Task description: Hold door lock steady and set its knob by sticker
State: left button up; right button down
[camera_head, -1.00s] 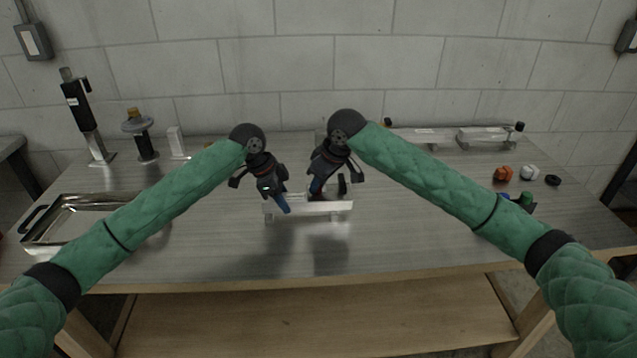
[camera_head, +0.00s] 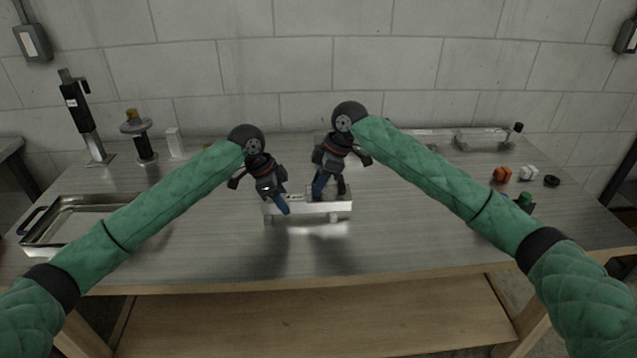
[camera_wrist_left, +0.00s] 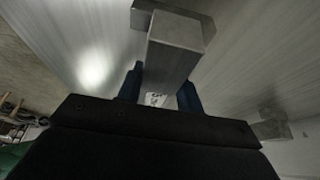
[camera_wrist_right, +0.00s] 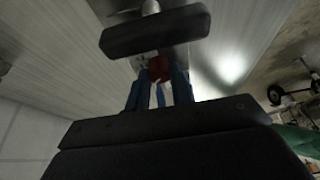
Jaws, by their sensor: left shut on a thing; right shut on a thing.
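The door lock (camera_head: 312,207) is a silvery metal bar on small feet near the middle of the bench. My left gripper (camera_head: 284,207) is shut on its left end; the left wrist view shows the metal bar (camera_wrist_left: 174,48) between the blue fingers and a white sticker with dark marks (camera_wrist_left: 156,99). My right gripper (camera_head: 322,194) is at the right part of the lock. In the right wrist view its blue fingers are around a small red knob (camera_wrist_right: 158,68), with a dark bar-shaped part (camera_wrist_right: 155,32) beyond. The fingers partly hide the knob; I cannot read its setting.
A metal tray (camera_head: 62,238) lies at the left. A black clamp-like stand (camera_head: 84,115) and a knobbed post (camera_head: 140,135) stand at the back left. Small orange (camera_head: 502,174), white and black pieces lie at the right. The front middle of the bench is clear.

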jog(key=shift+d, duration=0.1)
dwell(0.3)
jog(key=c, duration=1.2)
grip_release()
jog(key=shift+r, duration=0.1)
jog(key=v, duration=1.1)
jog(key=shift+d+r, duration=0.2)
jog(key=shift+r, duration=0.15)
pick_arm(q)
jog(key=o, duration=1.3)
